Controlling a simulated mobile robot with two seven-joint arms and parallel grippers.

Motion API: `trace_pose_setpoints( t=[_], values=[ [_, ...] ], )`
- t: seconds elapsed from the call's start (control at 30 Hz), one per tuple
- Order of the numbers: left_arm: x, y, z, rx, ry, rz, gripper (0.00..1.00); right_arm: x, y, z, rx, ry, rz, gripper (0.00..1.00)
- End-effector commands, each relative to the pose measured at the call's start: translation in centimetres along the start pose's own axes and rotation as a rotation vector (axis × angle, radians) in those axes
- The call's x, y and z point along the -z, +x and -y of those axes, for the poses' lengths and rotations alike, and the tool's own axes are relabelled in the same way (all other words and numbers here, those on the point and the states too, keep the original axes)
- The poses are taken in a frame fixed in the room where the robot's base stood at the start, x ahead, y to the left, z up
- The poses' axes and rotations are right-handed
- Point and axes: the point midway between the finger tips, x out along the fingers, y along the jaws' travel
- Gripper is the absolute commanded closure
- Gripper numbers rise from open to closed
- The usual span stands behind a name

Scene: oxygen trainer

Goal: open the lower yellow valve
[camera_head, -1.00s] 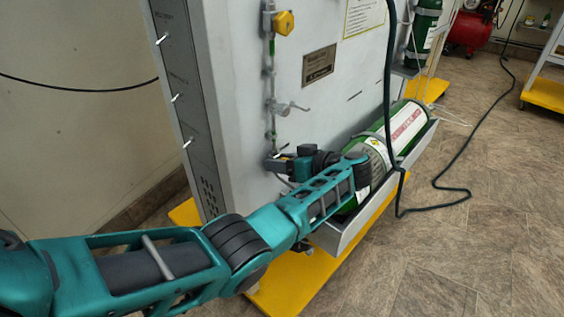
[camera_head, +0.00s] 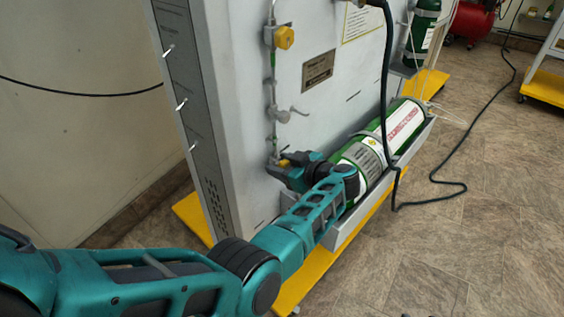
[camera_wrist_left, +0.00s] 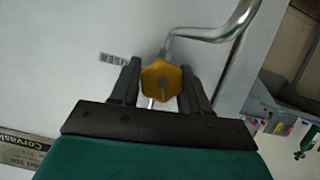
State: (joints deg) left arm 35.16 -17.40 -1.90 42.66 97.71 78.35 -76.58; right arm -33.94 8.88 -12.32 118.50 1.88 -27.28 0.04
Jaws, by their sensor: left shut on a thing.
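The lower yellow valve (camera_wrist_left: 162,80) is a yellow knob on a metal pipe at the cabinet's side; in the left wrist view it sits between the two dark fingers of my left gripper (camera_wrist_left: 160,88). My left gripper is shut on it. In the head view my left gripper (camera_head: 283,166) is at the foot of the pipe, and only a little yellow of the lower valve (camera_head: 284,162) shows. The upper yellow valve (camera_head: 284,38) is higher on the same pipe. My right gripper is in neither view.
A green and white cylinder (camera_head: 402,128) lies in a grey tray (camera_head: 412,152) just right of my left wrist. A dark hose (camera_head: 388,95) hangs in front of the cabinet (camera_head: 345,85). A small grey lever valve (camera_head: 287,114) sits above my gripper. The tiled floor at right is mostly clear.

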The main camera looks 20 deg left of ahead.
Motion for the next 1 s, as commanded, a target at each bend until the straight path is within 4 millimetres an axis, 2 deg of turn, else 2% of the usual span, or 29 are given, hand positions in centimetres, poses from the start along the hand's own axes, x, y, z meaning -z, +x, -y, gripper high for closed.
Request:
trace_pose_setpoints(
  t=[0.1, 0.13, 0.33, 0.67, 0.77, 1.0],
  values=[
    [0.0, 0.0, 0.0, 0.001, 0.0, -0.001, 0.85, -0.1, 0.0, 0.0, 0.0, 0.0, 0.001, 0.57],
    [0.0, 0.0, 0.0, 0.001, 0.001, 0.0, 0.52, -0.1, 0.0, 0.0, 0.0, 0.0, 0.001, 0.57],
    [0.0, 0.0, 0.0, 0.001, 0.002, 0.0, 0.33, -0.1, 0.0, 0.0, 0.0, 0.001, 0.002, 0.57],
    [0.0, -0.6, 0.0, 0.0, 0.002, 0.001, 0.33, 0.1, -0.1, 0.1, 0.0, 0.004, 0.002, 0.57],
    [0.1, -2.0, -0.1, -0.001, 0.003, 0.004, 0.33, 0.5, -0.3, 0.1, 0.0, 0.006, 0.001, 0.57],
    [0.3, -7.1, -0.1, -0.002, 0.004, -0.001, 0.33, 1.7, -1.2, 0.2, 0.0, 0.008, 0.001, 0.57]
  ],
)
